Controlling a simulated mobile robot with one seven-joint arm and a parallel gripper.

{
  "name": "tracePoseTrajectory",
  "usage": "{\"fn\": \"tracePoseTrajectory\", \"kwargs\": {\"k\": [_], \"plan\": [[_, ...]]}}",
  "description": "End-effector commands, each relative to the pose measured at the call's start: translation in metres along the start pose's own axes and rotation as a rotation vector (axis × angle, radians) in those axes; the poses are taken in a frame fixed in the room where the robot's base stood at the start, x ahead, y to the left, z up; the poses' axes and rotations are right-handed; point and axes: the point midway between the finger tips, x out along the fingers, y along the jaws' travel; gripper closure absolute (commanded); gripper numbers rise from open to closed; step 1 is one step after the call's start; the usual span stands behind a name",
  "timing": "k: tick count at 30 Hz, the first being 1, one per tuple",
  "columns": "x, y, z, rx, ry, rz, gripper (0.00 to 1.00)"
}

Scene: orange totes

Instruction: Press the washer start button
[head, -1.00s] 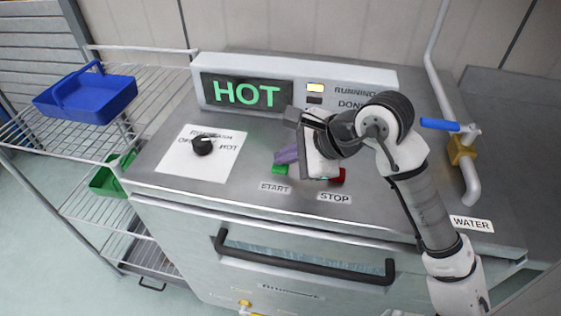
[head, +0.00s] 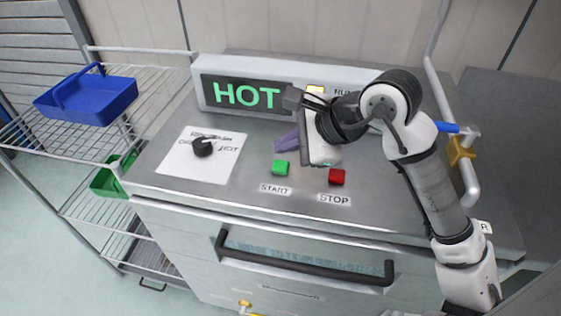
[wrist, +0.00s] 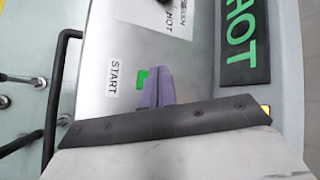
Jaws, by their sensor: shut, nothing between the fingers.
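The green start button (head: 281,168) sits on the washer's steel top (head: 215,185), above the START label (head: 275,189). The red stop button (head: 337,176) is to its right, above the STOP label (head: 335,199). My gripper (head: 287,143) has purple fingers, shut and empty, behind the green button in the head view. In the wrist view the fingers (wrist: 160,86) partly cover the green button (wrist: 142,78); I cannot tell whether they touch it. The display (head: 245,94) reads HOT.
A black knob (head: 202,147) on a white panel is to the left. A dark handle (head: 305,262) crosses the washer front. A pipe with a blue lever (head: 446,127) stands on the right. A blue basket (head: 88,95) is on the wire rack at left.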

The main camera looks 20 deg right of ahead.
Motion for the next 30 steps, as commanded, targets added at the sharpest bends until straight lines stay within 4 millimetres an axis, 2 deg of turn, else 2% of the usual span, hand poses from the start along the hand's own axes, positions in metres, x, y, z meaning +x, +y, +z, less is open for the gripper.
{"fn": "tracePoseTrajectory", "kwargs": {"k": [9, 30], "plan": [[-0.021, -0.016, 0.016, -0.001, 0.001, 0.000, 1.00], [-0.022, -0.016, 0.016, 0.000, 0.000, 0.000, 1.00]]}}
